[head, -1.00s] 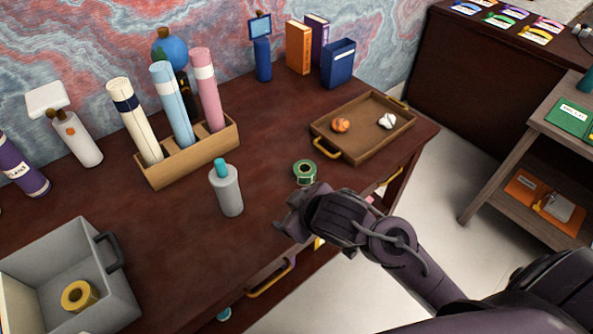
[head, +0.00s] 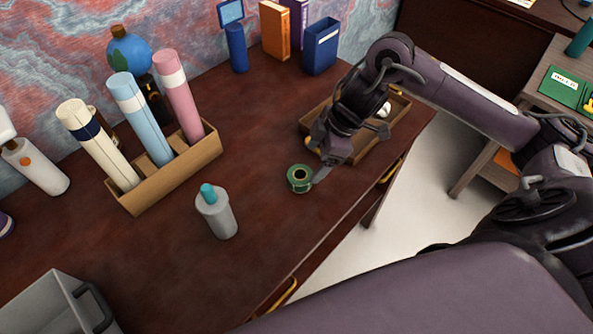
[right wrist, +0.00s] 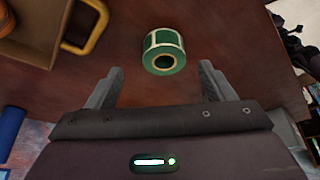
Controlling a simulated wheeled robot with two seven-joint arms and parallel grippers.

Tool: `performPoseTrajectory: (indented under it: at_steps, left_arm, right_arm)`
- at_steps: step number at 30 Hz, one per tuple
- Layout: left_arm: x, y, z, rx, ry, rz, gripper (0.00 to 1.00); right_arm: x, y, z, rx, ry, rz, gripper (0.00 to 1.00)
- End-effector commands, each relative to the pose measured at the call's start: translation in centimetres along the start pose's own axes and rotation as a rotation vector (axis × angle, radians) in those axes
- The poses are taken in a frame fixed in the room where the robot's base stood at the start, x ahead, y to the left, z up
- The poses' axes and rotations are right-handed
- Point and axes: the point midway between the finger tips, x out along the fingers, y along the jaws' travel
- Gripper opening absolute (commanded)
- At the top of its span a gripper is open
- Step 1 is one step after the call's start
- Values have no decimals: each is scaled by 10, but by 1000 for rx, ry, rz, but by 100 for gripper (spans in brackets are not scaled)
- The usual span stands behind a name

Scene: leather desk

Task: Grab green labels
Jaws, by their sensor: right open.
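The roll of green labels (head: 299,179) lies on the dark desk, in front of the wooden tray. In the right wrist view the green roll (right wrist: 163,52) sits just beyond and between the two fingertips, with its hole showing. My right gripper (head: 318,162) is open and empty, close to the roll on its right and far side. The fingers also show spread apart in the right wrist view (right wrist: 160,80). They do not hold the roll. My left gripper is not seen.
The wooden tray (head: 304,124) is partly hidden behind my right arm. A grey bottle with a teal cap (head: 217,212) stands left of the roll. A wooden holder (head: 200,160) with paper rolls stands further back. A grey bin (head: 50,305) is at lower left.

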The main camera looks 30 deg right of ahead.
Motion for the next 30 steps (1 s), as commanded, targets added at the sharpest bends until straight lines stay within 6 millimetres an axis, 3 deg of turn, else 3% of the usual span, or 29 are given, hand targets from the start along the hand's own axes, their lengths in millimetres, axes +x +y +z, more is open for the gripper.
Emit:
performPoseTrajectory:
  at_steps: [7,15,23,30]
  left_arm:
    - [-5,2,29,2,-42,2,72]
    - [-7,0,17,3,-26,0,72]
    - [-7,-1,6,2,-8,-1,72]
    - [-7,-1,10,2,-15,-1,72]
  right_arm:
    - [29,-3,-6,-2,4,-3,76]
    - [66,-5,-11,-3,3,1,76]
    - [70,-5,-11,-4,2,3,76]
    - [70,-5,-11,-5,2,3,47]
